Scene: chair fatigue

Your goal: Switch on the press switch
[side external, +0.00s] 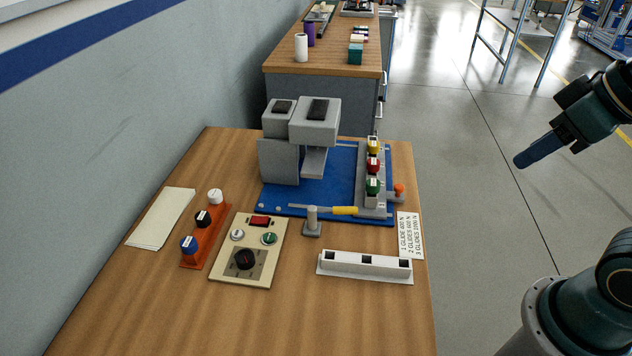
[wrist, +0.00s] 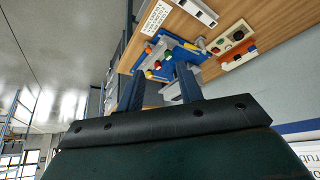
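The grey press (side external: 315,120) stands on a blue base plate (side external: 340,165) at the back of the wooden table. A beige control panel (side external: 230,273) lies in front of it, to the left. The panel carries a red rocker switch (side external: 260,221), a white button (side external: 237,235), a green button (side external: 269,239) and a black knob (side external: 245,259). I cannot tell the rocker's position. My gripper (side external: 522,160) is raised in the air right of the table, far from the panel. In the wrist view its two fingers (wrist: 160,70) are apart with nothing between them.
Coloured glides (side external: 373,165) stand in a grey rack on the plate. An orange tray (side external: 206,237), paper (side external: 160,218), a white slotted block (side external: 365,265) and a label card (side external: 410,235) lie around. The table's front is bare.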

